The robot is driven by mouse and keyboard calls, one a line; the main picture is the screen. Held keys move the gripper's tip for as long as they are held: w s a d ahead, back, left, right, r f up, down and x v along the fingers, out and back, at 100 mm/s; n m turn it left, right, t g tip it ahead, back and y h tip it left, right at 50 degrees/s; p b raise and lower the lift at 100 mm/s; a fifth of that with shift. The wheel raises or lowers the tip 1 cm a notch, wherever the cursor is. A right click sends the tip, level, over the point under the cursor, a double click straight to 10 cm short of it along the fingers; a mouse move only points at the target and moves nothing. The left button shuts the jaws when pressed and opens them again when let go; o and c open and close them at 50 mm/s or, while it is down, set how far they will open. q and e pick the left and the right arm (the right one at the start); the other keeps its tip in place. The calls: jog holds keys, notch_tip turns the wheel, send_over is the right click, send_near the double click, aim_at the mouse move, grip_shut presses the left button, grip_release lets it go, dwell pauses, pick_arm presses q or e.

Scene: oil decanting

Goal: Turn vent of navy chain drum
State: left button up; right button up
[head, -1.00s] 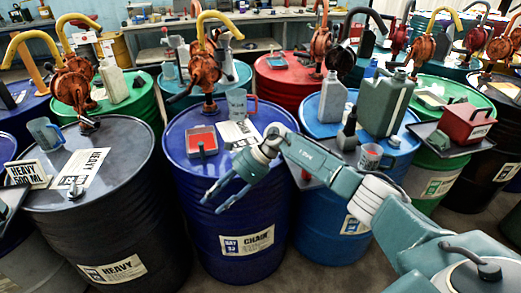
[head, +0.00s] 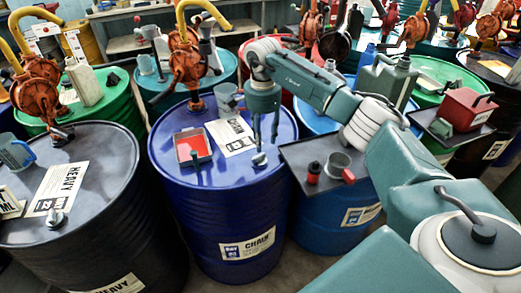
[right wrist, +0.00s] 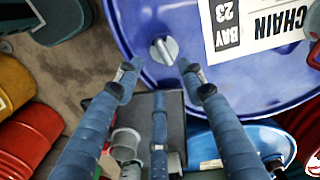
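The navy chain drum (head: 222,215) stands in the middle of the head view, with a CHAIN label on its side and another on its lid. Its vent (head: 259,159) is a small silver knob near the lid's front right edge. In the right wrist view the vent (right wrist: 164,50) shows a raised grip bar running roughly up and down the picture. My right gripper (head: 265,138) points down just above the vent. In the wrist view my right gripper (right wrist: 160,74) is open, its fingers spread to either side of the vent, without visible contact. My left gripper is out of view.
A red tray (head: 193,147), a grey-blue mug (head: 228,97) and an orange pump (head: 188,65) are on the same lid. A dark tray (head: 300,155) with a cup and a red bottle adjoins on the right. The black HEAVY drum (head: 90,225) stands left.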

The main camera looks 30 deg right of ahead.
aim_at(261, 155)
jog(key=f, duration=0.2)
jog(key=f+p, duration=0.1)
jog(key=shift+w+f, duration=0.2)
jog(key=shift+f, duration=0.2)
notch_tip(261, 155, down, 4)
jog(key=shift+w+r+p, duration=0.1)
jog(key=shift+r+p, duration=0.15)
jog(key=shift+p, duration=0.1)
jog(key=shift+f, duration=0.1)
jog(key=c, duration=0.3)
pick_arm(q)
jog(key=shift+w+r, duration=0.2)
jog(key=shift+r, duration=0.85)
pick_arm(e)
grip_shut()
